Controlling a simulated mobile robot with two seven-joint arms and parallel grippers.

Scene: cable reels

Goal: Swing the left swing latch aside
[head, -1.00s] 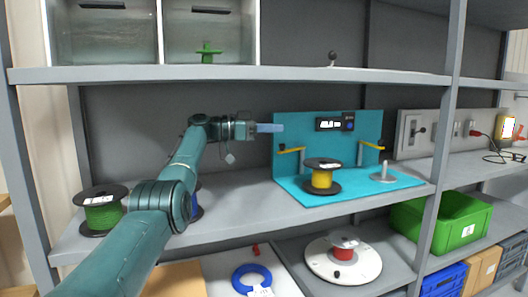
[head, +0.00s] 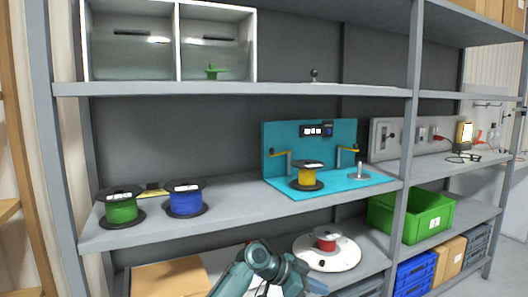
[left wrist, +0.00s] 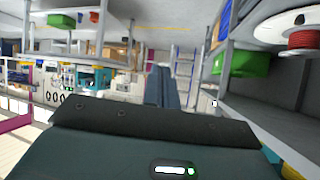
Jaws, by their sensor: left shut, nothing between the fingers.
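The left swing latch (head: 277,153) is a yellow arm on a grey post, on the teal fixture (head: 275,137) on the middle shelf. The right swing latch (head: 348,149) is a similar yellow arm on its own post. A yellow reel (head: 307,177) with black flanges stands between and in front of them. My left gripper (head: 318,287) is low at the bottom edge of the head view, below the shelf and well apart from the latch. Its fingers are shut and empty; they also show in the left wrist view (left wrist: 166,88). My right gripper is not in view.
A green reel (head: 121,207) and a blue reel (head: 186,199) stand left on the same shelf. Below, a red reel (head: 325,241) sits on a white disc (head: 345,257). A green crate (head: 430,216) is at the right. The shelf between the blue reel and fixture is clear.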

